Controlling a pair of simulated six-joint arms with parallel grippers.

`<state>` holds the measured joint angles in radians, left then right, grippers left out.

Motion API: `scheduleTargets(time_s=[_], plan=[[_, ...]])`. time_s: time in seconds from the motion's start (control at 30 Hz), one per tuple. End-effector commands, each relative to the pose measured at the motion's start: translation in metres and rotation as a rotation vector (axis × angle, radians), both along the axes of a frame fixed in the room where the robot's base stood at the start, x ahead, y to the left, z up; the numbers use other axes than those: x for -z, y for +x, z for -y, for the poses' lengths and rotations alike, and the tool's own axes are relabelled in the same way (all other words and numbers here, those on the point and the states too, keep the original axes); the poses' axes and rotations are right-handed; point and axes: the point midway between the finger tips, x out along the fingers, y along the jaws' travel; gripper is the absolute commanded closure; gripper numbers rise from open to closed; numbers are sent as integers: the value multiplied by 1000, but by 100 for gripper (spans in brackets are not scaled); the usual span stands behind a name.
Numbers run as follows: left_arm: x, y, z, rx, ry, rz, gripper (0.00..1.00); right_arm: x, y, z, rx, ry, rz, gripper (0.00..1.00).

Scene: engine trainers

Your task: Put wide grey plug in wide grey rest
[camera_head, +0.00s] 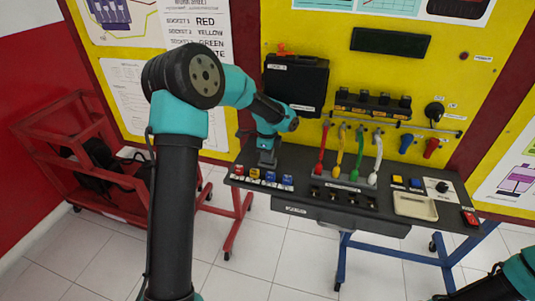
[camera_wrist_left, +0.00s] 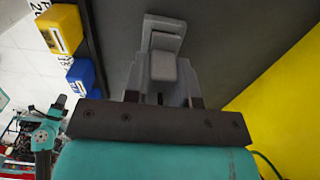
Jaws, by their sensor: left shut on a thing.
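My left gripper (camera_head: 267,160) is low over the left end of the dark bench top, behind a row of small coloured blocks. In the left wrist view, my left gripper (camera_wrist_left: 160,100) is shut on a light grey block (camera_wrist_left: 163,68), which I take to be the wide grey plug. The grey block lies between the grey fingers, close to the dark bench surface. A paler grey piece (camera_wrist_left: 165,27) shows just beyond it; I cannot tell whether it is part of the plug or the rest. I cannot make out the wide grey rest for certain. My right gripper is out of view.
A yellow block (camera_wrist_left: 60,28) and a blue block (camera_wrist_left: 80,72) sit beside the gripper. Red, yellow, green and white handles (camera_head: 347,153) stand to the right. A black case (camera_head: 296,83) hangs behind. A beige tray (camera_head: 415,206) lies farther right.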

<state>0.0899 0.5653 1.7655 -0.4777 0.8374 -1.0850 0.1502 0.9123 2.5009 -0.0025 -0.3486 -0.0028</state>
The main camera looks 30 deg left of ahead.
Motion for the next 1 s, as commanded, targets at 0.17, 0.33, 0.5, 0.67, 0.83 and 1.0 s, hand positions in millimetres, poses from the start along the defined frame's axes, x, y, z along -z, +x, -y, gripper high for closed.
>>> scheduleTargets(time_s=[0.17,0.33,0.5,0.67,0.83,1.0], plan=[[2,0,0,0,0,0,99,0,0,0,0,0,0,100],[4,0,0,0,0,0,99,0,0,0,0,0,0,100],[6,0,0,0,0,0,99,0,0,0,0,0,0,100],[8,0,0,0,0,0,99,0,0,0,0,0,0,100],[10,0,0,0,0,1,99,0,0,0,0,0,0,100],[10,0,0,0,0,1,65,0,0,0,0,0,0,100]])
